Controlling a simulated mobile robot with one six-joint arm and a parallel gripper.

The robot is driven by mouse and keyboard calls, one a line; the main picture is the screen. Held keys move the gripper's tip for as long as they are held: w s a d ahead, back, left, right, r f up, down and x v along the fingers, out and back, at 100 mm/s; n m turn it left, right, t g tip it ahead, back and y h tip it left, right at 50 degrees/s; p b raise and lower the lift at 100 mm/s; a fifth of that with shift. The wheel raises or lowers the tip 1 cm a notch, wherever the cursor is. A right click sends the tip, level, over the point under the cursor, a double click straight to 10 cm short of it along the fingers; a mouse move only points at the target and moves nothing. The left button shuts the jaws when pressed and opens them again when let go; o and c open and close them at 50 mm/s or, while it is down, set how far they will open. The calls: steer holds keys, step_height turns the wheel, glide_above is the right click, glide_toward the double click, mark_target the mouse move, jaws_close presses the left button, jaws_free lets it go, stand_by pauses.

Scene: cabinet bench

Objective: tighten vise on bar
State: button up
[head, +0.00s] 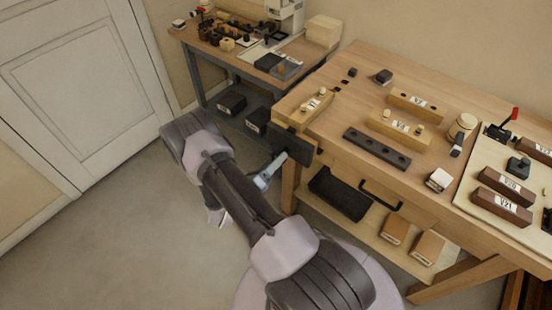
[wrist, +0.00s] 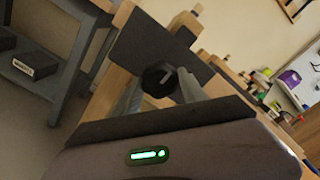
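The vise shows its dark front plate (head: 291,146) at the left end of the wooden bench. A pale wooden bar (head: 313,104) with a label and peg lies behind this plate; I cannot tell how tightly the jaws meet it. In the wrist view the plate (wrist: 150,45) stands tilted, with a black round hub (wrist: 157,77) bearing a short grey piece. My gripper (wrist: 160,88) faces the plate, one pale finger on each side of the hub. I cannot tell whether the fingers touch it. In the head view one pale finger (head: 268,172) shows; my arm hides the rest.
On the bench top (head: 350,112) are labelled wooden blocks (head: 399,127), a black bar with holes (head: 377,149) and a round jar (head: 462,126). A dark handle (head: 381,196) juts from the bench front. A grey side table (head: 246,80) stands behind left. Open floor (head: 120,225) lies left.

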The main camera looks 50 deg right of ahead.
steer(key=c, duration=0.4)
steer(key=m, duration=0.4)
steer(key=shift+b, duration=0.35)
steer(key=shift+d+m+b, duration=0.1)
steer(key=shift+m+b, duration=0.25)
steer(key=shift+m, duration=1.65)
steer(key=shift+f+m+b, duration=0.1)
steer(key=shift+m+b, duration=0.2)
steer(key=shift+m, duration=0.7)
steer(key=shift+c, duration=0.2)
steer(key=shift+m, duration=1)
steer(key=shift+d+m+b, duration=0.1)
steer(key=shift+m+b, duration=0.5)
steer(key=shift+m, duration=1.4)
